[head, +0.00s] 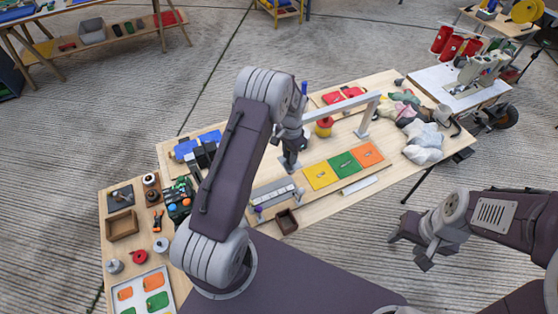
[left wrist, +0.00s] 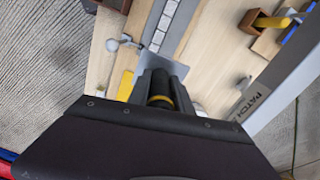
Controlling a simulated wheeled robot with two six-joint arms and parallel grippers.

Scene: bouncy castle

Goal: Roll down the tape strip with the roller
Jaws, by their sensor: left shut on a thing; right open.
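My left gripper (head: 290,162) points down over the workbench, just behind the grey strip. In the left wrist view its fingers (left wrist: 162,84) are shut on a black handle with a yellow band (left wrist: 160,101), which looks like the roller's handle. The rolling end is hidden. A light grey segmented strip, which looks like the tape strip (head: 272,194), lies on a long board left of the yellow patch. It also runs away upward in the left wrist view (left wrist: 174,20). My right gripper (head: 412,250) is open and empty, off the bench's front right edge.
Yellow (head: 320,176), green (head: 344,164) and orange (head: 368,154) patches lie right of the strip. A grey arch (head: 345,107) stands behind them. A small brown box (head: 287,221) sits in front. Crumpled cloth (head: 422,142) lies at the right end, tools at the left.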

